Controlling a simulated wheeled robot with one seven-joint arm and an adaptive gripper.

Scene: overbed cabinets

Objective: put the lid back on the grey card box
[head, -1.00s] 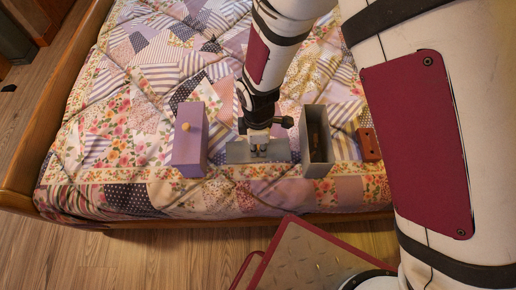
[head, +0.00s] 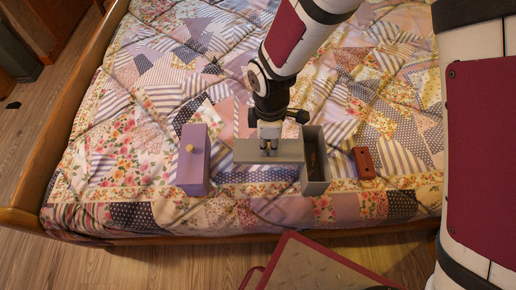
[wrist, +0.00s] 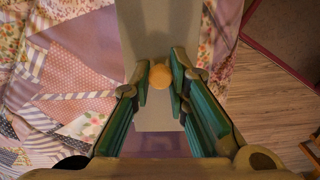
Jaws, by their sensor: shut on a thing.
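The grey lid (head: 245,151) is a flat oblong panel with a round wooden knob, seen close in the wrist view (wrist: 160,76). My gripper (head: 269,148) is shut on that knob, its green fingers on either side in the wrist view (wrist: 163,88). The grey card box (head: 316,187) stands open-topped on the bed, just right of the lid, with something brownish and dark inside. The lid's right end meets the box's left rim in the head view; I cannot tell whether they touch. The lid lies crosswise to the box's long side.
A purple box (head: 193,178) with a lid and yellow knob stands left of the grey lid. A reddish-brown block with holes (head: 364,163) lies right of the grey box. The patchwork quilt (head: 130,110) is otherwise clear. The bed's wooden edge (head: 150,241) runs along the front.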

